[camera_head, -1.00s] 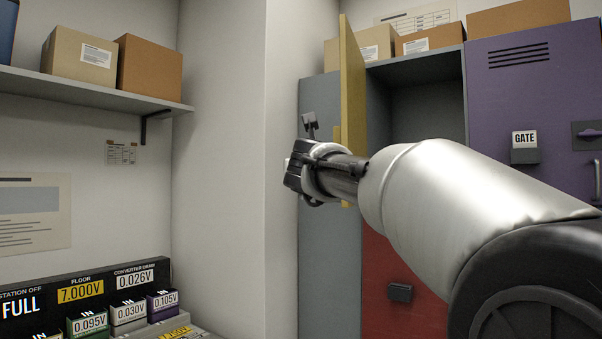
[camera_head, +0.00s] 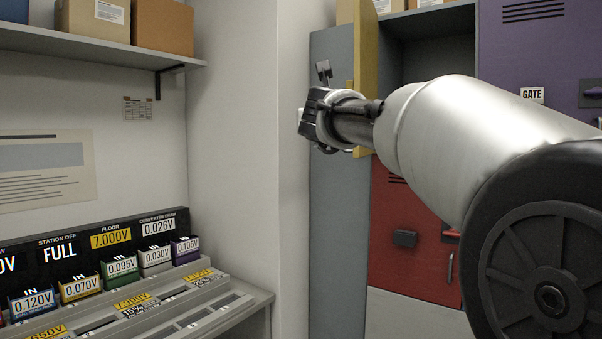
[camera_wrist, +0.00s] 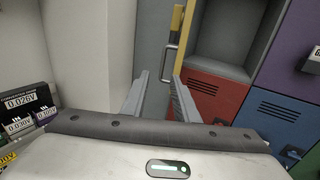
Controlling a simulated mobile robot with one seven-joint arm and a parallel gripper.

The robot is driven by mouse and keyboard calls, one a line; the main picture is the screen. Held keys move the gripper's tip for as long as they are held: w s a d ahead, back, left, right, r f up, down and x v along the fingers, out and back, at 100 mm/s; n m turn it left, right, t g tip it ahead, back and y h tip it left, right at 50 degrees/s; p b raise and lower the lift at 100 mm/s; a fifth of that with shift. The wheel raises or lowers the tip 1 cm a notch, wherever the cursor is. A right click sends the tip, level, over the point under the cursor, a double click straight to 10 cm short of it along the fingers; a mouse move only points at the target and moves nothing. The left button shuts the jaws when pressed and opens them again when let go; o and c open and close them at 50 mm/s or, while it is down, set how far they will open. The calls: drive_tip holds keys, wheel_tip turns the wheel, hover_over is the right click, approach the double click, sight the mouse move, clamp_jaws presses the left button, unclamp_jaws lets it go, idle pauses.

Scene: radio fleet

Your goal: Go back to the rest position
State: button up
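My arm reaches in from the right in the head view, with my gripper (camera_head: 318,118) in front of the grey locker side by the yellow door. The wrist view shows my gripper (camera_wrist: 160,82) with its two grey fingers apart and nothing held between them. The yellow locker door (camera_head: 365,45) stands open, seen nearly edge-on. Its edge (camera_wrist: 178,25) and a bar handle show just beyond the fingertips in the wrist view. I cannot tell the exact gap between handle and fingers. My forearm hides part of the lockers.
A grey open locker (camera_head: 437,60) is empty where visible. A red locker (camera_head: 400,270) is below and a purple locker (camera_head: 540,60) to the right, both shut. At left, a charging station (camera_head: 110,250) holds several coloured units under a shelf (camera_head: 90,50) with boxes.

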drive_tip(key=s+a+f+n+t+y, duration=0.15)
drive_tip(key=s+a+n+y, duration=0.55)
drive_tip(key=n, duration=0.8)
drive_tip(key=s+a+f+n+g+y, duration=0.2)
drive_tip(key=s+a+f+n+g, duration=0.15)
drive_tip(key=s+f+n, duration=0.6)
drive_tip(key=s+d+f+n+g+h, duration=0.1)
drive_tip(key=s+d+f+n+g, duration=0.2)
drive_tip(key=s+f+n, duration=0.35)
drive_tip(key=s+d+f+n+g+h, duration=0.2)
drive_tip(key=s+d+f+n+g, duration=0.15)
drive_tip(key=s+f, duration=0.65)
drive_tip(key=s+d+f+n+g+h, duration=0.1)
drive_tip(key=s+d+f+n+g, duration=0.3)
drive_tip(key=f, duration=0.7)
wheel_tip(320, 180, up, 15)
drive_tip(key=s+p, duration=0.2)
drive_tip(key=p, duration=1.4)
drive_tip(key=shift+d+t+h, duration=0.15)
drive_tip(key=shift+t+h, duration=0.15)
drive_tip(key=shift+t, duration=0.05)
drive_tip(key=shift+r, duration=0.1)
